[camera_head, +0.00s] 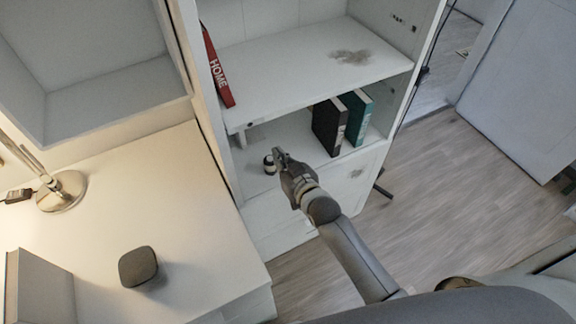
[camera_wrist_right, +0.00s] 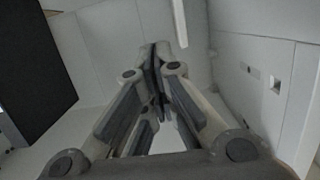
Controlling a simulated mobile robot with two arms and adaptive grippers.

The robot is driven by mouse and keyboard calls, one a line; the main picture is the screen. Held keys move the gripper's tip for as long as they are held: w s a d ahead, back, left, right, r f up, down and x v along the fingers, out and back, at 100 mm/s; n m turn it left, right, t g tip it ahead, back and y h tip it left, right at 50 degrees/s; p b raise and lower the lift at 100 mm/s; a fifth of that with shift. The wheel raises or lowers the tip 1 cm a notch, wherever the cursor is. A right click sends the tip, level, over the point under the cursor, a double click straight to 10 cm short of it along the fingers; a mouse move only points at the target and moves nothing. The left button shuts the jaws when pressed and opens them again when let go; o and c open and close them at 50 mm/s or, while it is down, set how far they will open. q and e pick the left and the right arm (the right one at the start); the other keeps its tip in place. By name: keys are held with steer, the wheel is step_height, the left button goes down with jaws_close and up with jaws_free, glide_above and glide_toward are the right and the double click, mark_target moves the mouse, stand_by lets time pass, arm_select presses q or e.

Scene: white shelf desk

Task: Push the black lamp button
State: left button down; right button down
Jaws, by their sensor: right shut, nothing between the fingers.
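A metal desk lamp (camera_head: 64,192) with a round base stands at the left of the white desk in the head view; its top is cut off. A small black piece (camera_head: 18,196) with a cord lies beside the base. A small round dark-and-light item (camera_head: 269,164) sits on the lower shelf; I cannot tell whether it is a button. My right gripper (camera_head: 279,156) is close beside this item; contact is unclear. Its fingers (camera_wrist_right: 158,52) are shut and empty in the right wrist view, with no button visible there. My left gripper is not in view.
Black (camera_head: 329,126) and teal (camera_head: 357,114) binders stand on the lower shelf, right of my gripper. A red book (camera_head: 217,68) leans on the shelf above. A dark rounded box (camera_head: 138,267) and a grey block (camera_head: 40,290) are on the desk. The desk's middle is clear.

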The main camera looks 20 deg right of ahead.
steer(key=v, duration=0.5)
steer(key=shift+w+r, duration=0.1)
stand_by(0.4)
steer(key=s+d+f+g+h, duration=0.1)
steer(key=s+f+g, duration=0.2)
steer(key=s+f, duration=0.5)
steer(key=s+d+f+g, duration=0.1)
steer(key=s+f+g, duration=0.15)
steer(key=f, duration=1.05)
steer(key=s+d+f+g+h, duration=0.1)
steer(key=s+d+f+g, duration=0.1)
steer(key=s+f, duration=0.6)
steer(key=s+d+f+g, duration=0.1)
steer(key=s+f+g, duration=0.1)
steer(key=s+f, duration=0.3)
steer(key=s+d+f+g, duration=0.2)
steer(key=s+f, duration=0.3)
steer(key=s, duration=0.7)
steer(key=s+d+f+g+h, duration=0.1)
steer(key=s+f+g, duration=0.1)
steer(key=s+f, duration=0.3)
steer(key=s, duration=0.4)
steer(key=shift+d+f+g, duration=0.3)
steer(key=shift+g, duration=0.05)
